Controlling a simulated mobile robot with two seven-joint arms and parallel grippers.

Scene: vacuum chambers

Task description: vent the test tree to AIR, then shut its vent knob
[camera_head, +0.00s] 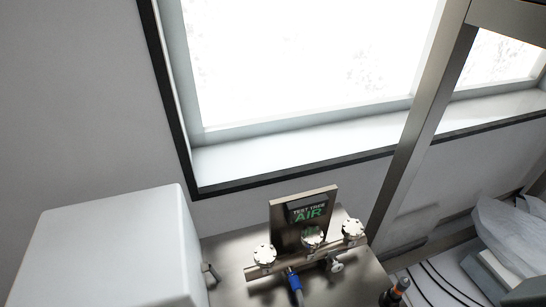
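The test tree (284,262) stands on a metal-topped bench below the window. It is a horizontal metal manifold with three round pale flange-like fittings, at left (265,255), middle (312,238) and right (352,229). A sign plate (304,212) behind it reads "TEST TREE" with "AIR" in green. A small pale knob (336,266) sticks out at the front right; I cannot tell whether it is the vent knob or how it is turned. A blue part (295,281) hangs at the front. Neither of my grippers is in view.
A large white box (110,250) stands close on the left of the bench top (235,290). A metal post (415,130) rises on the right. A dark object with an orange band (398,289) is at the bench's right edge. Cables and a crumpled pale sheet (515,235) lie right.

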